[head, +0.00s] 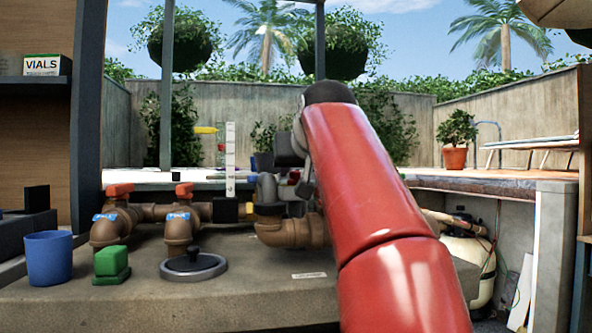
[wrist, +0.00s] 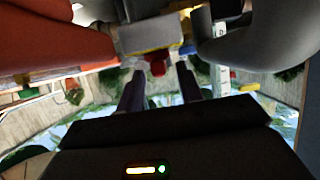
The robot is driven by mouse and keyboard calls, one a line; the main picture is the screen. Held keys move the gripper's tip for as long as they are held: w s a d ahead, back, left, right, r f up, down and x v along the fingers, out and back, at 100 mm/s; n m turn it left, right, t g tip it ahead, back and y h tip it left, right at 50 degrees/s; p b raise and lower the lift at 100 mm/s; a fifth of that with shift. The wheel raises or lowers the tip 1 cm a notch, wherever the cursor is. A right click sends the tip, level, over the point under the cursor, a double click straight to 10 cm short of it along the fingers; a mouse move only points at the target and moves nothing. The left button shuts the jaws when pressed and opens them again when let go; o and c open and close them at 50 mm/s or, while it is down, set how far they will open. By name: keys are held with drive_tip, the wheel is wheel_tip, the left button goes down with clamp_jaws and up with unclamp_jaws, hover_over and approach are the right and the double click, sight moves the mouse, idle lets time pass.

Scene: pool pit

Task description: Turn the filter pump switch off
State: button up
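The filter pump assembly (head: 280,222) stands in the middle of the head view, its brown pipe and dark body partly hidden behind my red arm. A small red part (head: 294,178), perhaps the switch, shows beside the arm. In the wrist view a red knob-like piece (wrist: 157,67) sits below a grey box (wrist: 150,36) with a yellowish edge. My gripper (wrist: 161,72) has its two dark fingers apart, with the red piece between their tips in the picture. I cannot tell whether they touch it, or which position the switch is in.
Two brown pipes with red-handled valves (head: 180,190) stand left of the pump. A blue cup (head: 49,258), a green block (head: 111,262) and a round grey lid (head: 193,267) are on the ledge. A pale tank (head: 467,258) stands at right. The front ledge is mostly clear.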

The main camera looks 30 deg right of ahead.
drive_tip(key=shift+w+d+f, duration=0.1)
drive_tip(key=shift+w+f, duration=0.05)
drive_tip(key=shift+w, duration=0.2)
clamp_jaws()
drive_tip(key=shift+d+n+y, duration=0.1)
drive_tip(key=shift+n+y, duration=0.6)
drive_tip(key=shift+y, duration=0.1)
